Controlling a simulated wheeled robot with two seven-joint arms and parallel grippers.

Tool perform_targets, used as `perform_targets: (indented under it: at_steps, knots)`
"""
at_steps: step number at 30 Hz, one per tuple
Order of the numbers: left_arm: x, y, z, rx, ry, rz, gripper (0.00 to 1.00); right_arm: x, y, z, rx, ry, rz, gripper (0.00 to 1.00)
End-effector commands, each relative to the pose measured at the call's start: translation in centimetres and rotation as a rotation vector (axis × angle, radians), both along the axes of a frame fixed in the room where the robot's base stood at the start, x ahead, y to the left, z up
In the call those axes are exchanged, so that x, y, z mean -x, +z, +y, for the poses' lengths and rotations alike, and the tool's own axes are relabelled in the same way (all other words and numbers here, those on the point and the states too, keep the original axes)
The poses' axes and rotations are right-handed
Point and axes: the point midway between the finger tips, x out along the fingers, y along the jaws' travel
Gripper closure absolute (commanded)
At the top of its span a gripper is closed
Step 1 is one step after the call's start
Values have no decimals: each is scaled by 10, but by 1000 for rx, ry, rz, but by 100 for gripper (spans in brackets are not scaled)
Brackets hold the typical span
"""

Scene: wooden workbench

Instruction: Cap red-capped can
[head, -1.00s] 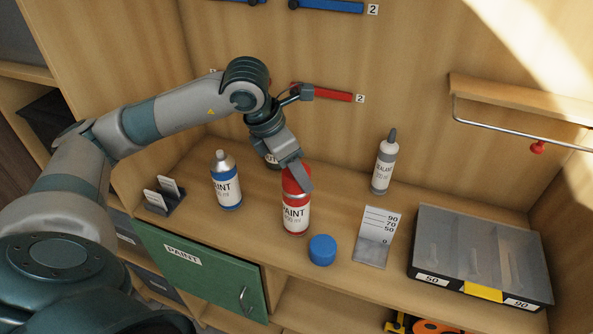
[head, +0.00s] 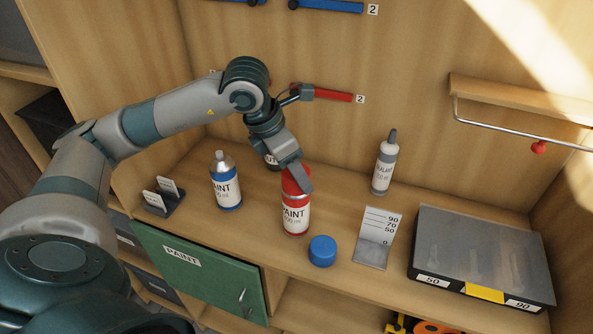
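The red paint can (head: 296,217) stands upright on the workbench, a little right of the middle. Its top is red, and my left gripper (head: 299,178) is at that top, with a grey finger in front of it. The gripper covers much of the top, so I cannot tell whether a separate cap sits there or whether the fingers are closed on it. My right gripper is not in view.
A blue cap (head: 322,251) lies in front of the red can. A blue paint can (head: 226,184), uncapped, stands left. A dark can (head: 272,161) is behind, partly hidden. A sealant bottle (head: 384,165), angled gauge (head: 375,243) and clear-lidded case (head: 480,252) are right.

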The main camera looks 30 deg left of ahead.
Motion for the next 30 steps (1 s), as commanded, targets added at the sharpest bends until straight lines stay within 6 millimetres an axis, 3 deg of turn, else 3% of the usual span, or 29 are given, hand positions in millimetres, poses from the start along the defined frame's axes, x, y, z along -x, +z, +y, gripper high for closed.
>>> perform_targets:
  at_steps: [28,29,30]
  knots:
    - [0,-2,0,0,0,0,71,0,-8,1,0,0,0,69]
    - [0,-2,0,0,0,0,46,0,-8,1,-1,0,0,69]
    - [0,-2,0,1,0,-1,36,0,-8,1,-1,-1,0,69]
